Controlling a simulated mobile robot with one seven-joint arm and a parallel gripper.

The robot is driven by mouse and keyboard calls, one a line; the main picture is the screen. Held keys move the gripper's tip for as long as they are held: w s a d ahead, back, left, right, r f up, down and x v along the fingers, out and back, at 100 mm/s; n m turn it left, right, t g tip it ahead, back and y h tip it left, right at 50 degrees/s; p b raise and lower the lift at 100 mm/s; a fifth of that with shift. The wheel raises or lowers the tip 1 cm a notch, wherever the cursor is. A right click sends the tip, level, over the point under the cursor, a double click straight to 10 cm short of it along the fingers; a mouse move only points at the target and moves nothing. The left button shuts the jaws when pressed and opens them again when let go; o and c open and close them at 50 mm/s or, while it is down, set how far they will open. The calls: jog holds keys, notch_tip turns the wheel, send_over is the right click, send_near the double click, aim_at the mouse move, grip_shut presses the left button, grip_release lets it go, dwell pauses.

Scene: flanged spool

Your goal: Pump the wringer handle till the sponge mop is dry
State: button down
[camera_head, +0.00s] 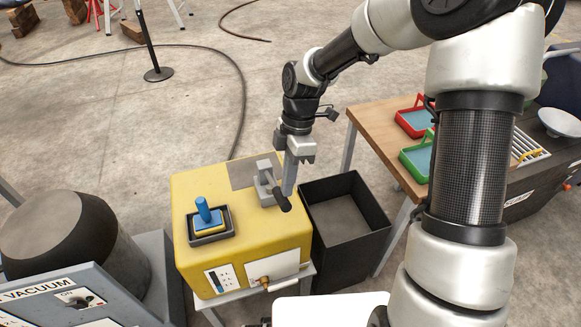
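A yellow box-shaped unit (185,255) stands on a light stand. On its top, a small blue block with an upright blue handle (203,209) sits in a dark tray (194,240); this looks like the sponge mop, and I cannot tell how wet it is. At the right of the top, a grey bracket (265,168) carries a lever with a black grip (281,201), which looks like the wringer handle.
An open black bin (373,200) stands right of the yellow unit. A wooden table (376,125) with a red tray (414,122) and a green tray (417,158) is farther right. A vacuum machine (75,300) is at the left. Open floor with a cable (150,47) lies behind.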

aim_at(276, 188)
jog(key=shift+b+x, duration=0.4)
jog(key=shift+x, duration=1.75)
